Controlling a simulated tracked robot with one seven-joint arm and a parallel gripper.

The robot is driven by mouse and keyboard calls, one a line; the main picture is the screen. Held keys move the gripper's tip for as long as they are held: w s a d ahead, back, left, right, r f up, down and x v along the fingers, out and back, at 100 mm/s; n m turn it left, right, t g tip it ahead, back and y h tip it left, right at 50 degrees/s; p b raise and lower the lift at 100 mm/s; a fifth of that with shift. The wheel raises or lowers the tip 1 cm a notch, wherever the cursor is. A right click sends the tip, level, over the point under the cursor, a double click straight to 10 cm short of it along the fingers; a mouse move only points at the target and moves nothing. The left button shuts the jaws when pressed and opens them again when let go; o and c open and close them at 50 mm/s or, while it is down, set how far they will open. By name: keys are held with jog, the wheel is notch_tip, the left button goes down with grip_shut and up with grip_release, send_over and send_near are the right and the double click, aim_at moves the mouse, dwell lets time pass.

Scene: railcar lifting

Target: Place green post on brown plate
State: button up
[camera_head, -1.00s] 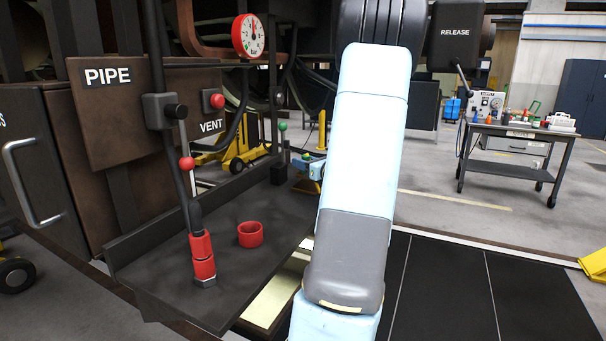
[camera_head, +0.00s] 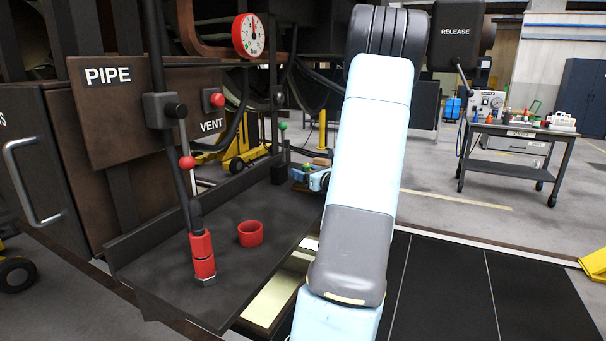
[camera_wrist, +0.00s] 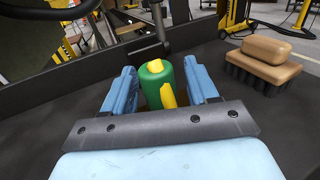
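A green post (camera_wrist: 152,86) with yellow parts stands between the two blue fingers of my gripper (camera_wrist: 160,88) in the wrist view. The fingers flank it closely on both sides; whether they press on it I cannot tell. Its lower part is hidden by the gripper's dark crossbar. In the head view my gripper (camera_head: 312,178) is low over the far right end of the dark tray, and a small green top (camera_head: 307,168) shows at it.
A wooden brush (camera_wrist: 268,62) lies right of the fingers. The dark tray (camera_head: 200,270) holds a red ring (camera_head: 250,233) and a red fitting (camera_head: 202,256). A thin upright post with a green knob (camera_head: 282,127) stands behind the gripper.

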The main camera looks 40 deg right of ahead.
jog(key=s, duration=1.2)
